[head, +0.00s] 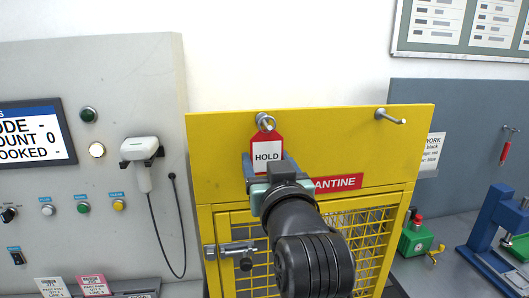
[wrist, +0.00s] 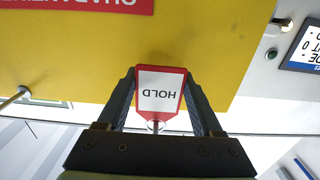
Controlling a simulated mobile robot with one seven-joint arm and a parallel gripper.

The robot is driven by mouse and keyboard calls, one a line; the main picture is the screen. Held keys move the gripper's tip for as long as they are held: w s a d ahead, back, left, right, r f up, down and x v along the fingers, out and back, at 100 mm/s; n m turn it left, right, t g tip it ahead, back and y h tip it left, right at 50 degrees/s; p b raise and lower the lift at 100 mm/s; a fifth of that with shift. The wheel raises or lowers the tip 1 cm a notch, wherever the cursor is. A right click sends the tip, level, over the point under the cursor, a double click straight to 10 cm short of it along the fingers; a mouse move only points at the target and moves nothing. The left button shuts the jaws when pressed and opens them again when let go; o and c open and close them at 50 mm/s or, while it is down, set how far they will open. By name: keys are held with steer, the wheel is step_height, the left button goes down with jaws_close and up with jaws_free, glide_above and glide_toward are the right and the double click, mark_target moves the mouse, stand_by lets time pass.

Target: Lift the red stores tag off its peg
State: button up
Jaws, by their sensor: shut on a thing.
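The red tag (head: 267,141) has a white panel reading HOLD. It is at the left peg (head: 262,117) on the yellow cabinet's upper panel, with its metal ring at the peg; I cannot tell whether the ring still bears on it. My gripper (head: 265,163) is in front of the cabinet, shut on the tag with a finger at each side edge. In the wrist view the tag (wrist: 160,92) shows upside down between the fingers of my gripper (wrist: 160,74). My gripper and arm hide part of the cabinet below the tag.
The yellow cabinet (head: 222,150) has a bare right peg (head: 391,117), a red QUARANTINE sign (head: 338,183) and a mesh door with a latch (head: 236,249). A grey control panel with a scanner (head: 140,151) stands left. A bench with a blue press (head: 492,220) is right.

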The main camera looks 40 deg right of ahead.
mark_target(267, 159)
steer(key=shift+s+a+r, duration=0.25)
steer(key=shift+s+a, duration=0.15)
steer(key=shift+s, duration=0.2)
steer(key=shift+s+a+r, duration=0.2)
steer(key=shift+s+a, duration=0.15)
steer(key=shift+s, duration=0.25)
steer(key=shift+s+a+f, duration=0.2)
steer(key=shift+s+a, duration=0.2)
steer(key=shift+s, duration=0.25)
steer(key=shift+p+v, duration=0.35)
steer(key=shift+v, duration=1.35)
